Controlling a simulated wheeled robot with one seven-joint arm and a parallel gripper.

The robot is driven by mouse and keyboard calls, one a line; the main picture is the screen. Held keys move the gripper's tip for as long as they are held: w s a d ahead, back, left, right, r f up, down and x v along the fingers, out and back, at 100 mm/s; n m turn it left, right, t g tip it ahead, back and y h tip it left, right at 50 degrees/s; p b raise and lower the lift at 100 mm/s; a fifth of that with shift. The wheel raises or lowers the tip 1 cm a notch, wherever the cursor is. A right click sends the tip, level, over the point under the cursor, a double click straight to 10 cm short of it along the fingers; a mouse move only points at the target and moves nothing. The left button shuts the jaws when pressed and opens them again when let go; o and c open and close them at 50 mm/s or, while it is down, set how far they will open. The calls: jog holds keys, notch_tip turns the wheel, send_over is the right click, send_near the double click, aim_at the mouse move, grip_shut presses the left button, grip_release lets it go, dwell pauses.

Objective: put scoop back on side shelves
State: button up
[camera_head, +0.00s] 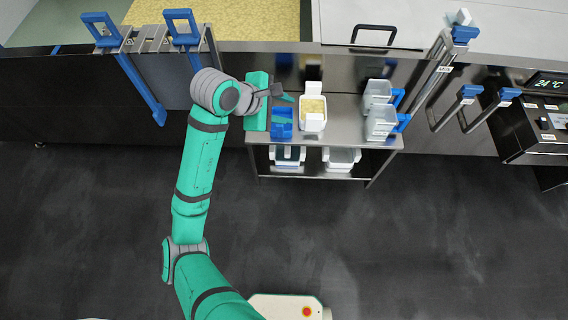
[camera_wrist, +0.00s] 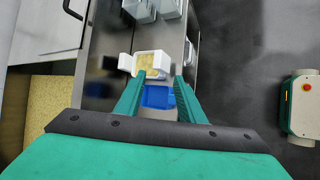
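A white scoop-like container (camera_head: 313,119) holding yellow curd stands on the top of the metal side shelves (camera_head: 345,132). A blue scoop or tray (camera_head: 282,131) sits just left of it. My gripper (camera_head: 283,96) is over the left end of the shelves. In the wrist view my gripper (camera_wrist: 160,76) has its fingers apart, with nothing visibly held between them. The blue piece (camera_wrist: 158,97) shows between the fingers and the white container (camera_wrist: 152,64) just beyond them. I cannot tell whether the fingers touch either one, or which is the task's scoop.
Two clear containers with blue handles (camera_head: 378,92) (camera_head: 381,124) stand at the right of the shelf top. White tubs (camera_head: 341,157) sit on the lower shelf. A vat of yellow curd (camera_head: 232,20) is behind at the left. The dark floor in front is clear.

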jog(key=w+d+r+m+t+h, duration=0.25)
jog(key=d+t, duration=0.25)
jog(key=d, duration=0.6)
jog(key=s+d+f+n+t+y, duration=0.2)
jog(key=s+f+t, duration=0.15)
jog(key=f, duration=0.25)
jog(key=s+a+f+m+t+y, duration=0.1)
jog(key=s+a+f+m+y, duration=0.15)
jog(key=s+f, duration=0.45)
jog(key=s+a+f+m+y, duration=0.2)
jog(key=s+f+y, duration=0.1)
jog(key=s, duration=0.7)
jog(key=s+a+r+m, duration=0.1)
jog(key=s+a+m, duration=0.1)
jog(key=s, duration=0.4)
jog(key=s+a+m, duration=0.2)
jog(key=s+m, duration=0.3)
jog(key=s, duration=0.1)
jog(key=s+a+r+m+y, duration=0.1)
jog(key=s+a+m, duration=0.2)
jog(key=s, duration=0.3)
jog(key=shift+r+m, duration=0.35)
jog(key=shift+m, duration=0.25)
